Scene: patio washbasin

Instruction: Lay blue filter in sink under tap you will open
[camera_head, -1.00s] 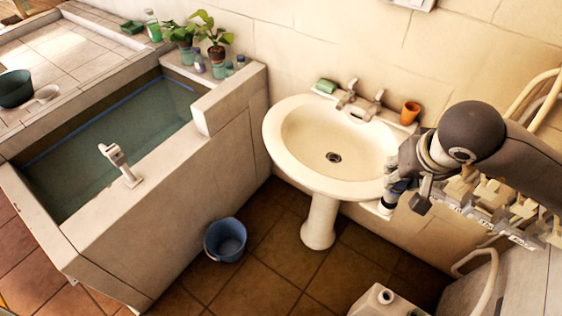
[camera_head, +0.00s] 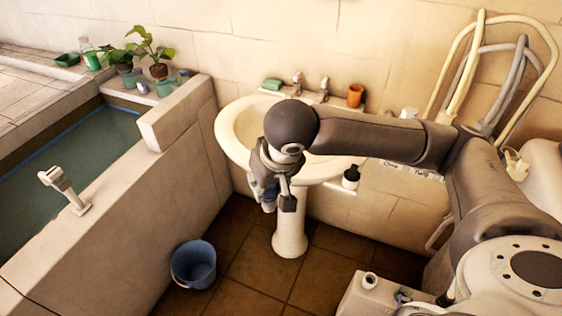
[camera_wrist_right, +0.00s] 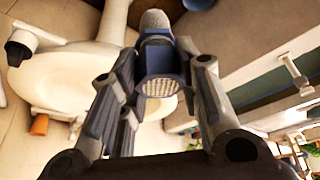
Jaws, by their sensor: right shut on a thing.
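The white pedestal sink (camera_head: 235,130) stands against the wall; my right arm hides much of its bowl. Two taps, the left tap (camera_head: 297,82) and the right tap (camera_head: 321,89), are on its back rim. My right gripper (camera_head: 270,190) is over the sink's front edge, pointing down. In the right wrist view the right gripper (camera_wrist_right: 160,80) is shut on the blue filter (camera_wrist_right: 161,65), which has a pale grid face and a grey rounded end. The sink (camera_wrist_right: 60,80) is behind it there. The drain is hidden in the head view. My left gripper is not in view.
A green soap (camera_head: 272,84) and an orange cup (camera_head: 355,95) sit on the sink's back rim. A blue bucket (camera_head: 194,264) stands on the floor. A tiled water basin with a pale tap (camera_head: 64,190) is at left.

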